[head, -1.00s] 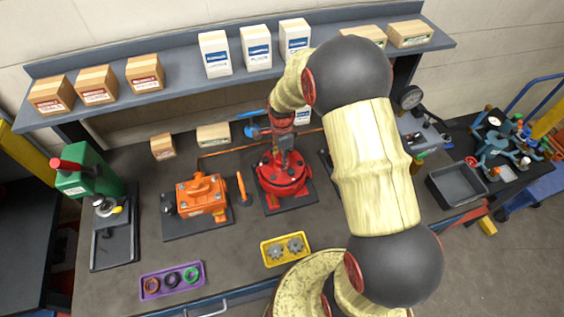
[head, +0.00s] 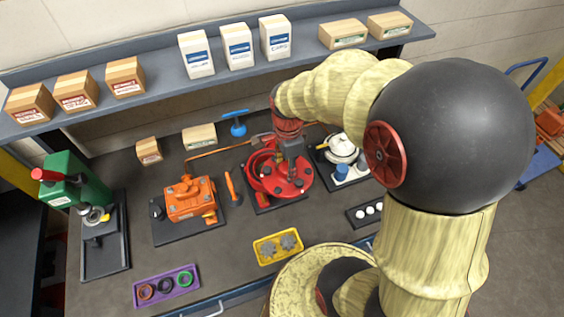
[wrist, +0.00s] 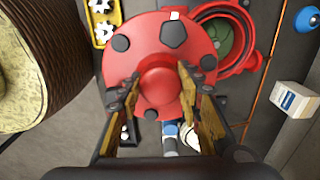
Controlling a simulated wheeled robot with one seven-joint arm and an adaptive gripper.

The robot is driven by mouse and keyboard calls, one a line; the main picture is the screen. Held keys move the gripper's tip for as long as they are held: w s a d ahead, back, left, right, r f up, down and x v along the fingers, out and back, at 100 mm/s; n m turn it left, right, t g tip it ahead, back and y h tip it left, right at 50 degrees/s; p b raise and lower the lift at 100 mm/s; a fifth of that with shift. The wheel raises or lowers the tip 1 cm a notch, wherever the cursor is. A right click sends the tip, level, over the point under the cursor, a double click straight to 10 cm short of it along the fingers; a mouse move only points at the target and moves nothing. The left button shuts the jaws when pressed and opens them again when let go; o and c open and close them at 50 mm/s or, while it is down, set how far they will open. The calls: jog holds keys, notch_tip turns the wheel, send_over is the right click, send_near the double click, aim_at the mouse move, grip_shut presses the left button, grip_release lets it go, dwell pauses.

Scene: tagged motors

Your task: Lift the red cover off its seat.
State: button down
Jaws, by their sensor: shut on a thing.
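The red cover (wrist: 146,45) is a round disc with dark round spots and a raised knob in the middle. My gripper (wrist: 160,84) is shut on that knob, one finger on each side. In the wrist view the red seat (wrist: 256,62) lies uncovered at the upper right, with a green inside, and the cover overlaps part of its left side. In the head view the cover (head: 292,184) is to the right of the seat (head: 253,179) and appears raised above it. My gripper (head: 291,158) partly hides the cover there.
An orange motor (head: 189,202) and an orange-handled tool (head: 232,188) are left of the seat. A white motor (head: 341,150) is close on the right. A yellow tray with gears (head: 262,252) is in front. A shelf (head: 160,95) runs behind.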

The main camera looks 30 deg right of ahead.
jog(key=shift+s+r, duration=0.3)
jog(key=shift+r, duration=0.15)
jog(key=shift+r+p, duration=1.2)
jog(key=shift+r, duration=0.15)
jog(key=shift+f, duration=0.1)
